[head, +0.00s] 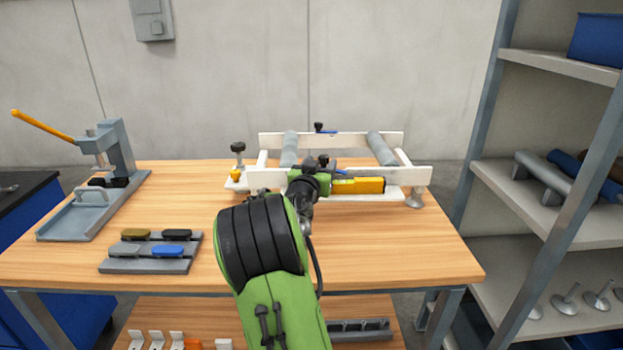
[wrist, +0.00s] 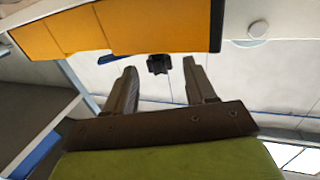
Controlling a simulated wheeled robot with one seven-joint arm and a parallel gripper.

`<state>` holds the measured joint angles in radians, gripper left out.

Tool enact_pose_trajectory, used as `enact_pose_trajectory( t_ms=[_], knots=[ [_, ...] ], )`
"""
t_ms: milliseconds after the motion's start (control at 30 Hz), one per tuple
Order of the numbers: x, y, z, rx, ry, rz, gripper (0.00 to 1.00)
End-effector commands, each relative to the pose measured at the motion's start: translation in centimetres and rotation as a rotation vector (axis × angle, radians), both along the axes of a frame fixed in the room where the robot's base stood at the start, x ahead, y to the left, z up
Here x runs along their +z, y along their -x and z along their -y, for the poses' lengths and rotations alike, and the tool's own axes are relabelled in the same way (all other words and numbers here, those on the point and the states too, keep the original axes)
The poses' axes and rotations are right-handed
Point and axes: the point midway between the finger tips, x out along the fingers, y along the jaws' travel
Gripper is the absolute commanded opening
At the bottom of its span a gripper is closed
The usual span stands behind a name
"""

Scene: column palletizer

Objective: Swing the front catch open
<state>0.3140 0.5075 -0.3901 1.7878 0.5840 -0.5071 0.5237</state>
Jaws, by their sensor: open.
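The front catch is a blue lever (head: 341,172) with a black knob (head: 323,160) on the front rail of the white frame. My gripper (head: 316,173) is at this rail, and its fingers are largely hidden behind my wrist in the head view. In the wrist view my gripper (wrist: 160,72) is open, with its two dark fingers apart. A black knob (wrist: 158,63) shows between and beyond the fingertips, with part of a blue lever (wrist: 125,57) beside it. Nothing is held between the fingers. I cannot tell whether a finger touches the knob.
Grey rollers (head: 381,148) span the frame. A second knob (head: 318,127) is on the back rail. A press (head: 118,150) stands left.

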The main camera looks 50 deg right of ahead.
Motion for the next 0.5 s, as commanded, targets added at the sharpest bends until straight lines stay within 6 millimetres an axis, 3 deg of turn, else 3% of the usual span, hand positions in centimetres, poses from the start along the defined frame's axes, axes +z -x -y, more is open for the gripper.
enact_pose_trajectory(
  t_ms=[100, 300, 500],
  knots=[
    [0.0, 1.2, -3.4, 0.007, -0.003, -0.001, 0.55],
    [-0.1, 3.3, -8.4, 0.008, -0.002, -0.003, 0.55],
    [-0.1, 4.5, -10.9, 0.003, -0.001, -0.001, 0.55]
  ],
)
